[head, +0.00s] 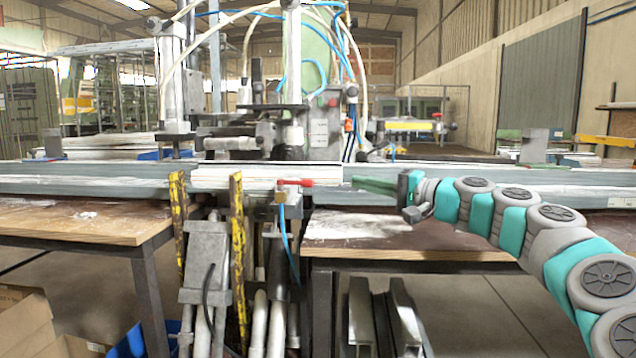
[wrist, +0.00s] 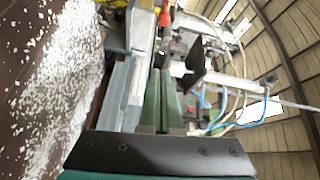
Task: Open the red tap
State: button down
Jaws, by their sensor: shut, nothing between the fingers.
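The red tap (head: 295,182) is a small red lever lying level on a valve body at the front edge of the bench's profile, with a blue hose hanging below it. In the wrist view a red part that looks like the tap (wrist: 164,14) shows beyond the fingertips. My gripper (head: 355,181) is to the right of the tap at about its height, apart from it, its green fingers pointing left. In the wrist view the fingers (wrist: 160,72) lie together, shut, with nothing between them.
A long grey profile (head: 100,186) runs across the bench. Two yellow-black uprights (head: 238,250) stand left of the tap. The clamp machine (head: 293,110) with hoses rises behind. White chips lie on the right table (head: 365,227). The space between my fingertips and the tap looks clear.

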jog(key=f+p+x, duration=0.1)
jog(key=x, duration=0.9)
jog(key=shift+s+a+r, duration=0.1)
jog(key=shift+s+a, duration=0.15)
jog(key=shift+s, duration=0.7)
jog(key=shift+s+a+r, duration=0.1)
jog(key=shift+s+a, duration=0.1)
jog(key=shift+s, duration=0.8)
jog(key=shift+a, duration=0.1)
